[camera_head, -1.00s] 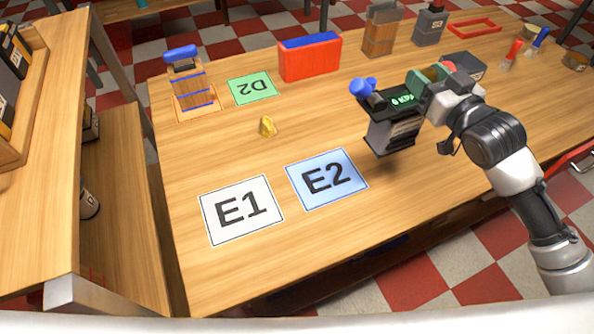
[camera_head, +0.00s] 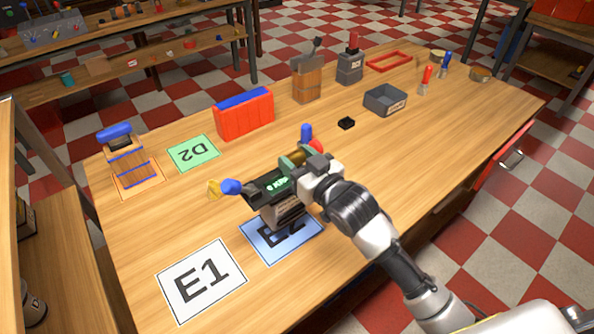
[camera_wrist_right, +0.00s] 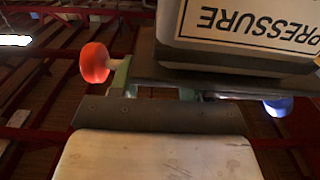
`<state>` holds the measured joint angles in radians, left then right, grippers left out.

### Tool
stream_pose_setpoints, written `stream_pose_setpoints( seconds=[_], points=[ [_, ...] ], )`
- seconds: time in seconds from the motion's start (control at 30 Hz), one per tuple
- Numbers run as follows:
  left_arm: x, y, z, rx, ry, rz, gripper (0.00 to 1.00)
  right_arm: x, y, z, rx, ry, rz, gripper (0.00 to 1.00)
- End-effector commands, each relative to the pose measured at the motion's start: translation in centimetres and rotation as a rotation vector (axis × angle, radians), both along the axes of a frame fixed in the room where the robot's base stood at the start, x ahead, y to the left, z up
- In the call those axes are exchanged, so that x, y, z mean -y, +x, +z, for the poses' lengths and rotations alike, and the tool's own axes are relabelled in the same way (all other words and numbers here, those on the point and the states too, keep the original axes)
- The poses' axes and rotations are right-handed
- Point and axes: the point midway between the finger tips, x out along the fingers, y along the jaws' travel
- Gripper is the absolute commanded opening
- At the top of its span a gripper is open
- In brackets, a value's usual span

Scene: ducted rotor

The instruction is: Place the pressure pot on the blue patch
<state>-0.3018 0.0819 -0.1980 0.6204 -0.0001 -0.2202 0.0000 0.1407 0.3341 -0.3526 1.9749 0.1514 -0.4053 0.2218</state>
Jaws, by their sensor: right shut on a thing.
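The pressure pot (camera_head: 280,203) is a dark box with a green digital display, blue knobs and a red knob. My right gripper (camera_head: 297,172) is shut on its upper part. The pot is over the blue patch (camera_head: 273,252), marked E2, and covers its upper part; I cannot tell whether it touches the table. In the right wrist view the pot (camera_wrist_right: 245,30) shows a pale label reading PRESSURE, with a red knob at left and a blue one at right. My left gripper is not in view.
The white E1 card (camera_head: 200,280) lies left of the patch, the green D2 card (camera_head: 193,153) behind.

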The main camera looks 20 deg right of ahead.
Motion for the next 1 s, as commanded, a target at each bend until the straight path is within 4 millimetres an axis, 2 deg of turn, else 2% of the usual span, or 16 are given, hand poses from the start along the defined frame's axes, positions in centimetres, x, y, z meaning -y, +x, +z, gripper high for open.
stream_pose_setpoints(
  seconds=[0.23, 0.67, 0.7, 0.83, 1.0],
  points=[
    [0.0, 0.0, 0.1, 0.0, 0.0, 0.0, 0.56, 0.0, 0.0, -3.3, 0.001, 0.001, 0.001, 0.0],
    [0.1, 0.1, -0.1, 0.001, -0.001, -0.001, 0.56, 0.0, 0.0, -4.0, 0.001, 0.002, 0.001, 0.0],
    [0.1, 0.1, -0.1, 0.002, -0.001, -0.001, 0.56, 0.0, -0.1, -4.0, -0.002, -0.001, 0.001, 0.54],
    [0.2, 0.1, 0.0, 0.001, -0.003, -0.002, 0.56, 0.0, -0.1, -4.0, -0.002, -0.001, 0.001, 0.73],
    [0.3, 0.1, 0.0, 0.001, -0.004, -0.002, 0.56, 0.0, -0.1, -4.0, -0.002, -0.001, 0.001, 0.73]
  ],
)
